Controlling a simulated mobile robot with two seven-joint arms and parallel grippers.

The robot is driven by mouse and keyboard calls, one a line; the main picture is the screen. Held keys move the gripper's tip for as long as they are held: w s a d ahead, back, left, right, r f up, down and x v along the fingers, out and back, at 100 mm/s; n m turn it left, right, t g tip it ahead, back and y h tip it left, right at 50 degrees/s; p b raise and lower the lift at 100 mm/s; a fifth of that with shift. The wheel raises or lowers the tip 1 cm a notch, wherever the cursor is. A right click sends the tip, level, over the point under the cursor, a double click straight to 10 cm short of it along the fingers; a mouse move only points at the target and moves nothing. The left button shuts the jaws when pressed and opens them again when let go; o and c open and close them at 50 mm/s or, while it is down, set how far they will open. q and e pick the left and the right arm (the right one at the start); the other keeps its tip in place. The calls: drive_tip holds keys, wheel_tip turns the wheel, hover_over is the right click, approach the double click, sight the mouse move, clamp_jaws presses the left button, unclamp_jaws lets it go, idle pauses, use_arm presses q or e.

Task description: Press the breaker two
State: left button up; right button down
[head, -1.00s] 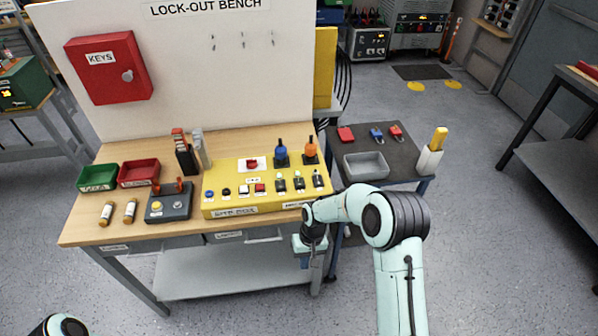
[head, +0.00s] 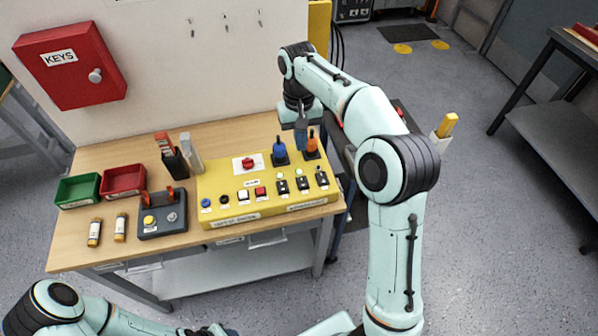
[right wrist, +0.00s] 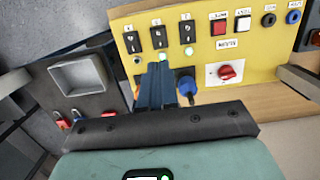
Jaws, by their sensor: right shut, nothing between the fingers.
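Three black breaker switches stand in a row at the right of the yellow box (head: 226,188) on the bench. The middle one (head: 302,183) sits between the left one (head: 283,187) and the right one (head: 321,178); their numbers are too small to read. In the right wrist view the middle breaker (right wrist: 159,37) lies just beyond my fingertips. My right gripper (head: 301,143) is shut and empty, pointing down above the box's back right, by the blue (head: 279,150) and orange (head: 312,146) handles. It looks apart from the breakers. My left arm shows at the bottom left, its gripper out of view.
A red rotary knob (head: 248,163) and several buttons share the box. A grey tray (right wrist: 78,76) is on the side cart.

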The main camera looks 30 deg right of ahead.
use_arm(q)
drive_tip(key=s+f+b, duration=0.2)
drive_tip(key=s+f, duration=0.1)
drive_tip(key=shift+s+f+b, duration=0.25)
drive_tip(key=shift+b, duration=0.1)
use_arm(e)
approach(302, 185)
drive_tip(key=f, duration=0.6)
drive_tip(key=shift+s+a+f, duration=0.1)
drive_tip(key=shift+s+f, duration=0.25)
drive_tip(key=shift+f, duration=0.05)
